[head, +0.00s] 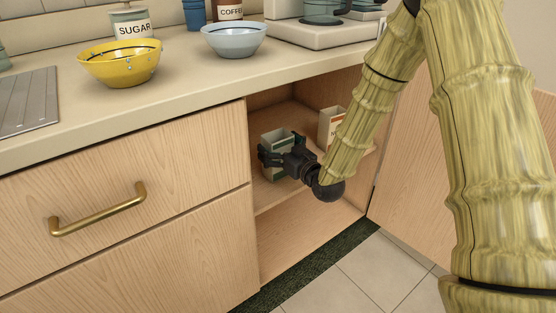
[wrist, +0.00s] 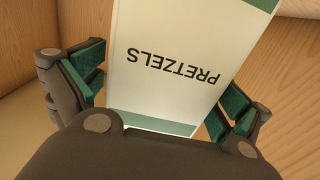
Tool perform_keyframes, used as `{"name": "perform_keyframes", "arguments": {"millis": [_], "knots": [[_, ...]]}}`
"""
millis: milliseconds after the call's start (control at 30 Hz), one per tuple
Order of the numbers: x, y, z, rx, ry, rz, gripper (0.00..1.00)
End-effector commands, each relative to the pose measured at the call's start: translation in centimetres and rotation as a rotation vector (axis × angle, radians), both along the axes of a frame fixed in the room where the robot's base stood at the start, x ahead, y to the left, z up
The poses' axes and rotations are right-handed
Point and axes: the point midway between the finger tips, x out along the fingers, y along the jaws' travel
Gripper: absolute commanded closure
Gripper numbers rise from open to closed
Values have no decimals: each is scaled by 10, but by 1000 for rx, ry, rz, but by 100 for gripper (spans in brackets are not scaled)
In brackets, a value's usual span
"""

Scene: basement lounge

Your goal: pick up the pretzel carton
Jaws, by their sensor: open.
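The pretzel carton (wrist: 180,62) is white with green bands and the word PRETZELS, upside down in the wrist view. It stands between the two spread fingers of my gripper (wrist: 165,95). In the head view the carton (head: 271,146) is on a shelf inside the open cabinet, partly hidden behind my gripper (head: 281,150). My gripper is open, with a finger on each side of the carton. A gap shows on the left side; whether the right finger touches it I cannot tell.
A second carton (head: 328,124) stands on the shelf to the right, close to my arm. The cabinet shelf (head: 267,200) and side walls enclose the space. Above, the counter (head: 180,98) carries a yellow bowl (head: 118,66) and a light blue bowl (head: 234,42). An open door (head: 412,165) is at right.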

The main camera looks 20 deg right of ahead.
Motion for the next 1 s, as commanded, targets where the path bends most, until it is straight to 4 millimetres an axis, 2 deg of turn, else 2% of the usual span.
{"name": "perform_keyframes", "arguments": {"millis": [200,400,467,500,767,867,1000], "knots": [[0,0,0,0,0,0,2],[0,0,0,0,0,0,38],[0,0,0,0,0,0,49],[0,0,0,0,0,-1,51],[0,0,2,0,0,-1,51],[0,0,9,0,-1,-1,51],[0,0,30,1,-3,-1,51]]}}
